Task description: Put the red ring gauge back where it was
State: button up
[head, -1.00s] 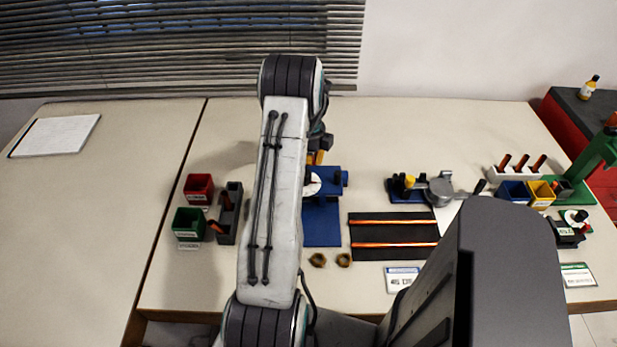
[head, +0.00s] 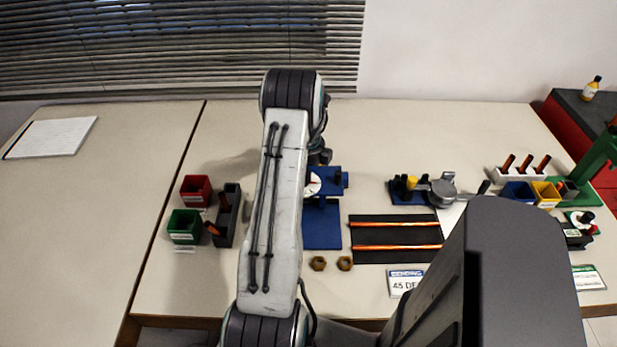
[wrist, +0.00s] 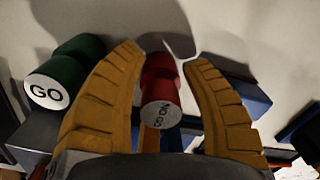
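In the head view my arm hides both gauges and the fingers. A blue stand with a dial (head: 322,228) is just right of my arm.
Red (head: 196,190) and green (head: 184,225) bins and a dark holder (head: 230,205) stand left of my arm. Two brass nuts (head: 318,263) and a black mat with copper rods (head: 396,234) lie to the right. The back of the table is mostly clear.

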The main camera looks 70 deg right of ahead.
jog(key=shift+o, duration=1.2)
